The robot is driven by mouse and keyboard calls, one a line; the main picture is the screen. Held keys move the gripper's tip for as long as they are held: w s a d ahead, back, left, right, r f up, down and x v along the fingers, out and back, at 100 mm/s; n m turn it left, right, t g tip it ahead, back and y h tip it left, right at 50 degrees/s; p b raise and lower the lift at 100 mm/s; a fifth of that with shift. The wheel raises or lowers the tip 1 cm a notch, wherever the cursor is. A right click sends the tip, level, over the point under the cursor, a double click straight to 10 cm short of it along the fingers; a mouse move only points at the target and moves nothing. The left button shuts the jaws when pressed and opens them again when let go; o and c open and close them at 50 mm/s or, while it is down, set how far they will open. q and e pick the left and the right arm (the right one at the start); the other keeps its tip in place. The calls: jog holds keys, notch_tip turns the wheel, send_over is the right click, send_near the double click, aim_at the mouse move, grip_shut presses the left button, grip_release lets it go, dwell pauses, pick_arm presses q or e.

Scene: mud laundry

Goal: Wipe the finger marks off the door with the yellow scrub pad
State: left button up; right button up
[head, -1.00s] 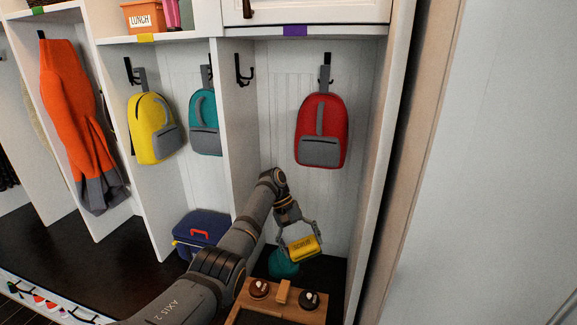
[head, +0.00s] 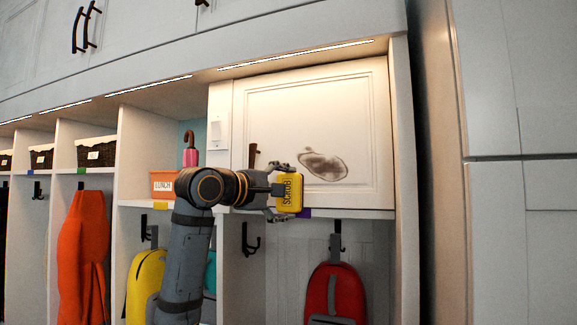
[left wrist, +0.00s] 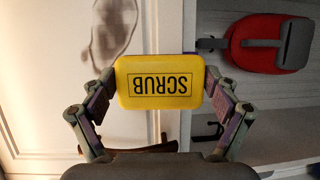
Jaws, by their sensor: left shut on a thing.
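My left gripper (head: 278,192) is shut on the yellow scrub pad (head: 290,193), which is marked SCRUB. The pad is held between both fingers in the left wrist view (left wrist: 160,82). The white cabinet door (head: 350,120) has a brown smudge of finger marks (head: 323,165) near its middle. The pad is at the door's lower left, left of and below the smudge; I cannot tell whether it touches the door. The smudge also shows in the left wrist view (left wrist: 112,32), at the upper left. My right gripper is not in view.
A dark door handle (head: 253,156) is just above my left gripper. A light switch (head: 217,131) is left of the door. An orange lunch bin (head: 163,184) sits on the shelf. Yellow (head: 146,284) and red (head: 335,292) backpacks hang below.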

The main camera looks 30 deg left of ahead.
pick_arm(q)
jog(key=s+r, duration=0.3)
jog(key=r, duration=0.3)
jog(key=shift+t, duration=0.4)
jog(key=w+p, duration=0.1)
jog(key=w+a+p, duration=0.1)
jog(key=w, duration=0.1)
jog(key=w+p, duration=0.1)
jog(key=w, duration=0.1)
jog(key=shift+w+a, duration=0.25)
jog(key=shift+w+f, duration=0.1)
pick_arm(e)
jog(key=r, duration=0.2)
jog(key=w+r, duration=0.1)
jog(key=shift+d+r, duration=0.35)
pick_arm(q)
jog(key=shift+w, duration=0.15)
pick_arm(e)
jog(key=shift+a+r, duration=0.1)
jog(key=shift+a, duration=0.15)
pick_arm(q)
jog(key=shift+w+a+p, duration=0.15)
jog(key=shift+w+p, duration=0.2)
jog(key=shift+p, duration=0.05)
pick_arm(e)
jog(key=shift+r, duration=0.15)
